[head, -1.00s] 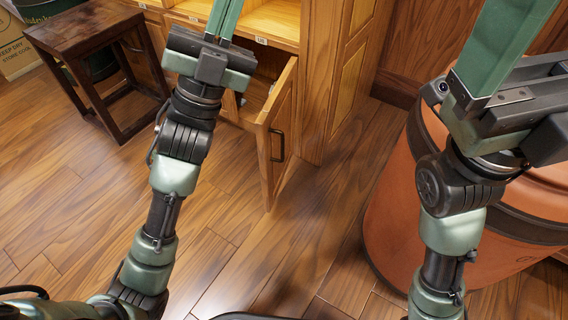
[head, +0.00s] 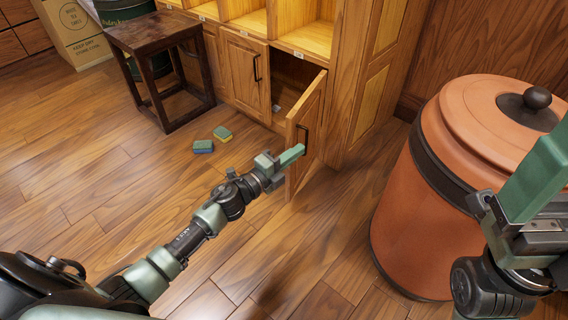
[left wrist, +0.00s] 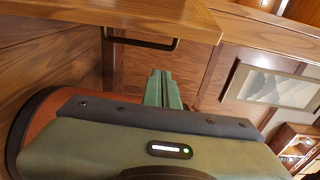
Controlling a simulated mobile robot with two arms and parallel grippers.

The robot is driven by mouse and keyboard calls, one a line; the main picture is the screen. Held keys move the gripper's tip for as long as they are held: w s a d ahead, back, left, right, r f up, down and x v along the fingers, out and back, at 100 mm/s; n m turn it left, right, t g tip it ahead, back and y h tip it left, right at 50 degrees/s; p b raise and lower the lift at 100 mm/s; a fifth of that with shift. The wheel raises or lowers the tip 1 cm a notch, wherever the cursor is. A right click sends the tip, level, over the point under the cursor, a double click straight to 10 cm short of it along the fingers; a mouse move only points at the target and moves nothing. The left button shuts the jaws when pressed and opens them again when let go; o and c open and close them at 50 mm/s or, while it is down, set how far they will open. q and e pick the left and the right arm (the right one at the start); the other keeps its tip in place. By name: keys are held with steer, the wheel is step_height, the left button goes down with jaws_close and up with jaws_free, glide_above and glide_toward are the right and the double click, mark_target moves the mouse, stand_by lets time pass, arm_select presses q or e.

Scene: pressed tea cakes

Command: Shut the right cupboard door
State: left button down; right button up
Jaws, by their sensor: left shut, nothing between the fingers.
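The right cupboard door (head: 309,112) is wooden with a dark bar handle. It stands open, swung out from the cupboard, with the dark interior (head: 289,75) showing beside it. My left gripper (head: 298,152) is shut and empty at the door's handle side, low by the handle (head: 303,133). In the left wrist view, its green fingers (left wrist: 164,88) lie close together below the door (left wrist: 110,18) and handle (left wrist: 146,44); whether they touch is unclear. My right gripper (head: 545,165) is at the right edge, partly cut off.
The left cupboard door (head: 243,74) is closed. A large terracotta jar (head: 420,220) with a dark-knobbed lid stands at the right. A dark wooden stool (head: 158,36) and two sponges (head: 203,146) (head: 222,133) are at the left.

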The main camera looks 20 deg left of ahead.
mark_target(307, 135)
arm_select(q)
steer(key=w+a+b, duration=0.1)
steer(key=w+b, duration=0.1)
steer(key=w, duration=0.1)
steer(key=shift+a+f, duration=0.15)
steer(key=shift+a, duration=0.7)
